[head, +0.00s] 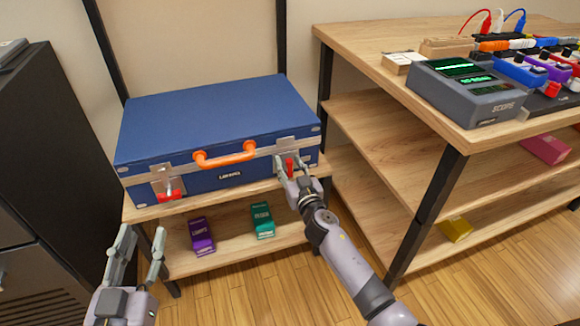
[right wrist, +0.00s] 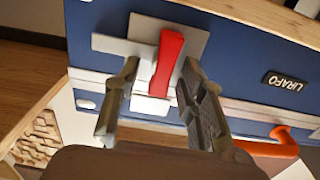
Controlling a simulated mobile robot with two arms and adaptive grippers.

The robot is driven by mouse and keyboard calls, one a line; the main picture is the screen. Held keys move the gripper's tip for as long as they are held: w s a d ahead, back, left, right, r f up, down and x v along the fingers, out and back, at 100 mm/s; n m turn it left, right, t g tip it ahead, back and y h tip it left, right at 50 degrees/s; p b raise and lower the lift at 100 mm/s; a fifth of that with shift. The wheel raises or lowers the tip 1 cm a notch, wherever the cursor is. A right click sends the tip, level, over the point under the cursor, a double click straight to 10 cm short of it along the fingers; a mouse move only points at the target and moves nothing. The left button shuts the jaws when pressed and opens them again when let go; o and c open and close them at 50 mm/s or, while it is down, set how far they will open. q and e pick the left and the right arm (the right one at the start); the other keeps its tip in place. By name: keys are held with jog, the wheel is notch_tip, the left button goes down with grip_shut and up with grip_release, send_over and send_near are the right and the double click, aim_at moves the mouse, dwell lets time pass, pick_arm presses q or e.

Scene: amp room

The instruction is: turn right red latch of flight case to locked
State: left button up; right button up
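The blue flight case (head: 215,115) lies closed on a wooden shelf, with an orange handle (head: 226,157) at its front. Its right red latch (head: 290,168) stands on a silver plate and points roughly upright in the head view. The latch (right wrist: 166,62) also shows in the right wrist view, between the fingers of my right gripper (right wrist: 158,88). Those fingers are apart, one on each side of the latch, with visible gaps; contact cannot be told. The left red latch (head: 170,195) lies roughly sideways. My left gripper (head: 142,238) is open and empty, in front of the case's left side.
Purple (head: 201,236) and green (head: 262,220) boxes stand on the lower shelf. A wooden table (head: 370,75) at the right carries a grey scope (head: 465,92) and several pedals. A black cabinet (head: 50,150) stands at the left. Floor (head: 260,295) shows between my arms.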

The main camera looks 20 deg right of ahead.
jog(key=shift+c, duration=0.3)
grip_shut()
pick_arm(q)
jog(key=shift+r, duration=0.1)
pick_arm(e)
jog(key=shift+n, duration=0.3)
jog(key=n, duration=0.4)
jog(key=shift+a+f+b, duration=0.1)
jog(key=shift+a+b, duration=0.2)
jog(key=n, duration=0.5)
jog(key=shift+a+f, duration=0.2)
jog(key=n, duration=0.1)
jog(key=n+b, duration=0.1)
jog(key=n, duration=0.1)
jog(key=shift+a+f+n, duration=0.15)
jog(key=shift+n, duration=0.15)
pick_arm(q)
notch_tip(320, 180, up, 8)
jog(key=s+t+h, duration=0.1)
jog(key=s+t, duration=0.1)
jog(key=t, duration=0.3)
jog(key=shift+s+d+h, duration=0.2)
jog(key=shift+s+h, duration=0.05)
jog(key=shift+h, duration=0.15)
pick_arm(e)
jog(key=n, duration=0.4)
jog(key=shift+f+n, duration=0.25)
jog(key=shift+n, duration=0.05)
